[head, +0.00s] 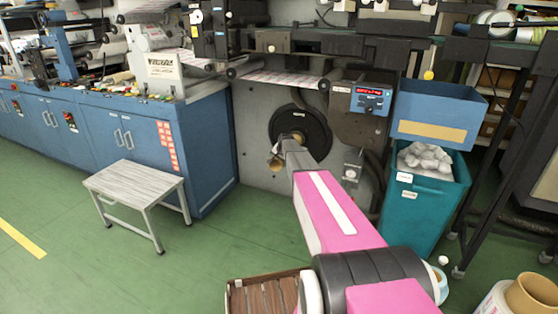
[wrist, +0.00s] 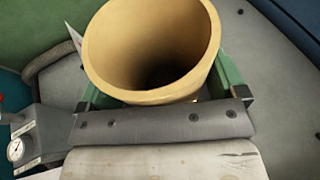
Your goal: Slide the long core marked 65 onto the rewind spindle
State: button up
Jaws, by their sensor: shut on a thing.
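My gripper (wrist: 165,92) is shut on a tan cardboard core (wrist: 115,75), with its green fingers on either side of the tube in the wrist view. I look into the core's open near end; its inside is dark. No 65 mark is readable. In the head view a small brown part of the core (head: 274,164) shows at the end of my pink arm, just in front of and below the round black rewind disc (head: 318,130) on the grey machine.
A grey bench (head: 135,181) stands left of my arm. A teal bin (head: 415,220) with white crumpled waste and a blue crate (head: 437,112) stand to the right. A pressure gauge (wrist: 16,150) is at left in the wrist view. Green floor is clear between bench and arm.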

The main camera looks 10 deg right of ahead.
jog(key=o, duration=1.5)
jog(key=shift+f, duration=0.1)
jog(key=shift+o, duration=0.2)
jog(key=v, duration=1.1)
jog(key=s+a+f+n+g, duration=0.2)
jog(key=s+a, duration=0.1)
jog(key=s, duration=1.1)
jog(key=s+a+f+n+g, duration=0.2)
jog(key=s+a+n, duration=0.1)
jog(key=s, duration=1.1)
jog(key=s+a+f+n+g+h, duration=0.1)
jog(key=s+a+f+n, duration=0.2)
jog(key=s, duration=1.1)
jog(key=shift+s+a+g, duration=0.25)
jog(key=shift+s+g, duration=0.05)
jog(key=shift+g, duration=0.1)
